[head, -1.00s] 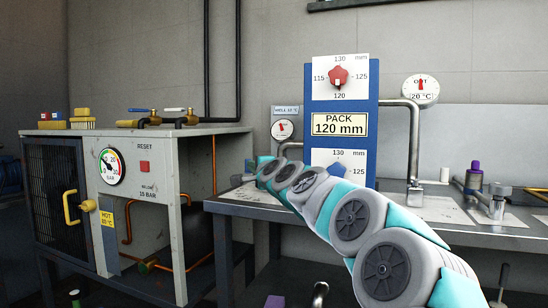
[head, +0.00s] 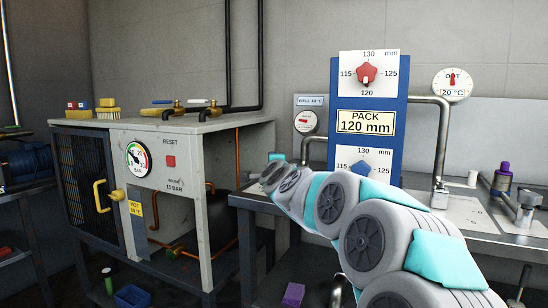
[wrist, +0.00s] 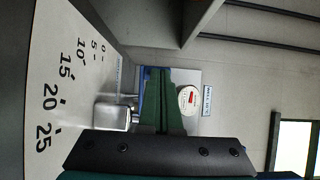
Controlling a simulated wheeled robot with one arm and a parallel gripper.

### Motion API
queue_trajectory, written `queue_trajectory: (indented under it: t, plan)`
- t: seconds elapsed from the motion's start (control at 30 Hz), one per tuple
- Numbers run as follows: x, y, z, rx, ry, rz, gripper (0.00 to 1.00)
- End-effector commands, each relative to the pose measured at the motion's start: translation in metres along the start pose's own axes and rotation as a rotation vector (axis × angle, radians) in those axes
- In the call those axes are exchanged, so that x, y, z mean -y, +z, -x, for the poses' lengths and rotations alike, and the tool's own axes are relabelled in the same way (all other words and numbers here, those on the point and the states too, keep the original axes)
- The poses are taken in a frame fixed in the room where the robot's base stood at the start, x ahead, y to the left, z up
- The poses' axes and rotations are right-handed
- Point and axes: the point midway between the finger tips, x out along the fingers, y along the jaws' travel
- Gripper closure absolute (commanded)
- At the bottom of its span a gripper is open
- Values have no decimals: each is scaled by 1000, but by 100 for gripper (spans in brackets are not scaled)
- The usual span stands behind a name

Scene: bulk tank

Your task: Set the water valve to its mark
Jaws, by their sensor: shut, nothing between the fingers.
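I cannot tell for sure which part is the water valve. Two lever valves, one blue-handled (head: 163,102) and one white-handled (head: 197,102), sit on top of the grey cabinet. A red star knob (head: 366,74) and a blue star knob (head: 360,168) are on the blue panel (head: 337,70). My gripper (wrist: 161,72) shows in the wrist view with its green fingers shut and empty. A silver block (wrist: 111,116) beside it stands by a white plate scaled 0 to 25 (wrist: 54,85). A round gauge (wrist: 187,99) is just past the fingers. In the head view the gripper is not clear.
The grey cabinet (head: 200,190) has an open bay and a yellow handle (head: 100,196). A bent pipe (head: 443,140) rises from the bench (head: 470,225) at right, below an OUT gauge (head: 452,84). My arm crosses the bench front.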

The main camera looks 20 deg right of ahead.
Motion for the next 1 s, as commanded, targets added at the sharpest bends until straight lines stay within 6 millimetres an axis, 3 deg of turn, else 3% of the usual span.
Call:
queue_trajectory:
  t: [0.4,1.0]
  plan:
    - [0,3,-14,2,0,0,100]
    - [0,2,-16,1,0,1,100]
